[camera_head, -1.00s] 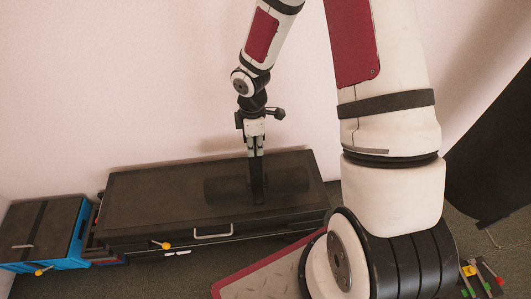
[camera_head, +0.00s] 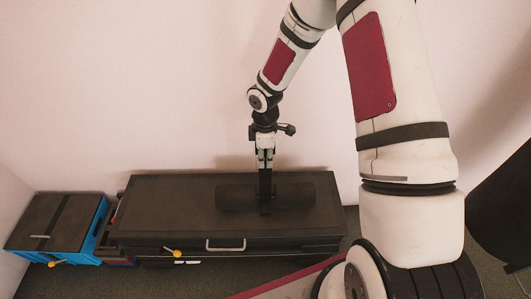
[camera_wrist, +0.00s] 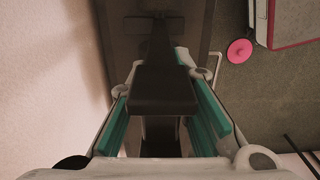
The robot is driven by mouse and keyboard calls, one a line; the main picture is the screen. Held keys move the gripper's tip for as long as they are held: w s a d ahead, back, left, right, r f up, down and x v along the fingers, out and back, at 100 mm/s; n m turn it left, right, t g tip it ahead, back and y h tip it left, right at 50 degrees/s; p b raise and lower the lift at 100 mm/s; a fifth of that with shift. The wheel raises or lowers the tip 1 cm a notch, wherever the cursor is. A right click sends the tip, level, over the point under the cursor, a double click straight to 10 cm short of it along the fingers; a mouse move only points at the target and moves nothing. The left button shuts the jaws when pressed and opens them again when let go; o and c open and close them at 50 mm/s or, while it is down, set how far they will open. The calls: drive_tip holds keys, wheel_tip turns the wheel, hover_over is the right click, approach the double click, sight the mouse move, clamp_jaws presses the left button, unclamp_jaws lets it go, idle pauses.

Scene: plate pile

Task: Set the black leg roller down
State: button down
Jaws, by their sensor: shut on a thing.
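The black leg roller (camera_head: 236,198) shows in the head view as a dark horizontal cylinder on either side of an upright black bar. It is over the top of a long black chest (camera_head: 160,205), towards its right half. I cannot tell whether it touches the lid. My gripper (camera_head: 265,163) points down and is shut on the upright bar, above the cylinders. In the wrist view, black parts of the roller (camera_wrist: 165,90) lie between the green-lined fingers (camera_wrist: 165,128). The fingers hide part of the bar.
A blue box with a dark lid (camera_head: 55,222) stands left of the chest. The chest has a front handle (camera_head: 226,246) and a yellow knob (camera_head: 175,253). A pale wall (camera_head: 130,90) rises behind. The left part of the chest top is clear. A pink disc (camera_wrist: 240,51) lies on the floor.

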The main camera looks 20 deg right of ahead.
drive_tip(key=shift+w+f, duration=0.15)
drive_tip(key=shift+f, duration=0.1)
drive_tip(key=c, duration=1.4)
unclamp_jaws()
drive_tip(key=shift+f, duration=0.15)
drive_tip(key=shift+c, duration=0.2)
